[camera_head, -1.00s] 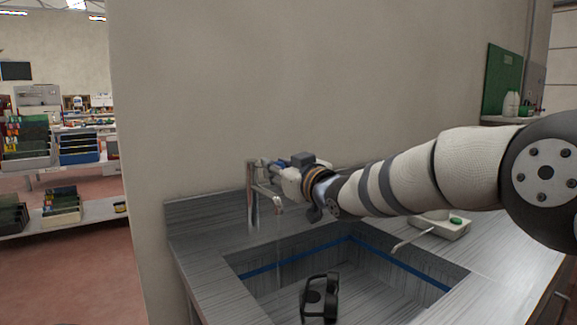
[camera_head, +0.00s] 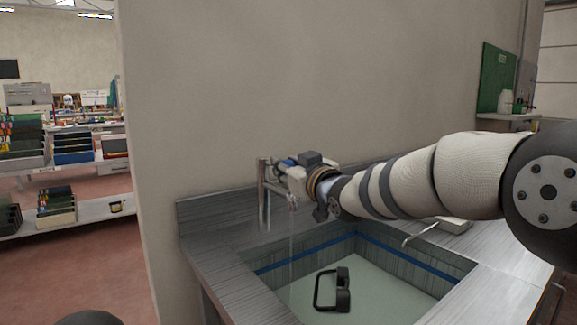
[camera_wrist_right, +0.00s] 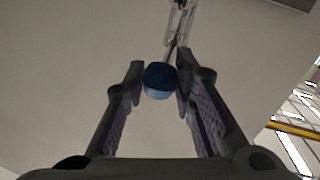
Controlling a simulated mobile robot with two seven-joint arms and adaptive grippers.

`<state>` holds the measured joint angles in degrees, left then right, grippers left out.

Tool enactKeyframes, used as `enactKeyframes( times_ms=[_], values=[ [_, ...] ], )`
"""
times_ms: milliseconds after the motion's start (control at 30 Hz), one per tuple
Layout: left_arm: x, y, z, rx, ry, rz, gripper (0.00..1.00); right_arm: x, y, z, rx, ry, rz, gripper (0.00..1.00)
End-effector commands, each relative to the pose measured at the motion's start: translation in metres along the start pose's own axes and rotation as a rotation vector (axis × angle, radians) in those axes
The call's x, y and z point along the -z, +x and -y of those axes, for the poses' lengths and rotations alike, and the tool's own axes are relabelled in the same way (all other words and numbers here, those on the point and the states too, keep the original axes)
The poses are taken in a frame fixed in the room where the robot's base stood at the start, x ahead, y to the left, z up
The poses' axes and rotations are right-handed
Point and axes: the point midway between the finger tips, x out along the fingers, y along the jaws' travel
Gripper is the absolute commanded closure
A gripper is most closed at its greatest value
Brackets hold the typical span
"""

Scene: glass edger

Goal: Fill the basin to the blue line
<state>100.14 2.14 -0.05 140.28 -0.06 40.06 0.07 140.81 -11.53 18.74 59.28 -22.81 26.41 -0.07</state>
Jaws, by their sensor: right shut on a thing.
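The grey basin (camera_head: 461,268) is sunk in the counter. A blue line (camera_head: 400,253) runs around its inner walls. Pale greenish water (camera_head: 385,290) covers the floor, its surface below the blue line with a strip of wall between. The metal tap (camera_head: 264,195) stands at the basin's back left corner, and a thin stream (camera_head: 291,240) falls from its spout. My right gripper (camera_head: 284,169) is at the tap. In the right wrist view its fingers (camera_wrist_right: 160,82) are shut on a round blue tap knob (camera_wrist_right: 159,81). My left gripper is not in view.
A black two-cupped handle tool (camera_head: 341,290) is in the basin; I cannot tell whether it floats. A thin curved metal piece (camera_head: 420,233) and a pale tray (camera_head: 455,225) are at the right. A wall rises behind; shelves (camera_head: 75,216) stand far left.

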Motion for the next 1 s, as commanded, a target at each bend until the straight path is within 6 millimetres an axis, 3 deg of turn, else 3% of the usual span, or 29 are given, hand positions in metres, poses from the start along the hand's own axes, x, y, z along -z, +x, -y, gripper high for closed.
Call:
enactKeyframes(
  times_ms=[33, 67, 133, 433, 567, 1000],
  values=[
    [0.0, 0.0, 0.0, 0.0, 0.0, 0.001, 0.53, -0.002, 0.0, 0.001, 0.001, 0.001, 0.003, 1.0],
    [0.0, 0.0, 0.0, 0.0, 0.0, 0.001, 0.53, -0.002, 0.0, 0.0, 0.001, 0.001, 0.003, 0.71],
    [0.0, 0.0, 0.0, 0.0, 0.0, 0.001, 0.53, -0.002, 0.0, 0.0, 0.001, 0.001, 0.003, 0.55],
    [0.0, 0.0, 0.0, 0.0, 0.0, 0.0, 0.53, -0.001, 0.0, 0.0, 0.0, 0.001, 0.001, 0.54],
    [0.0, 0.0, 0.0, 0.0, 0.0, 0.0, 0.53, 0.0, -0.01, -0.001, 0.001, -0.001, 0.002, 0.54],
    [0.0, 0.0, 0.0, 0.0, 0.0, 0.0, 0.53, 0.0, -0.104, -0.001, -0.001, 0.001, 0.001, 0.54]
  ],
)
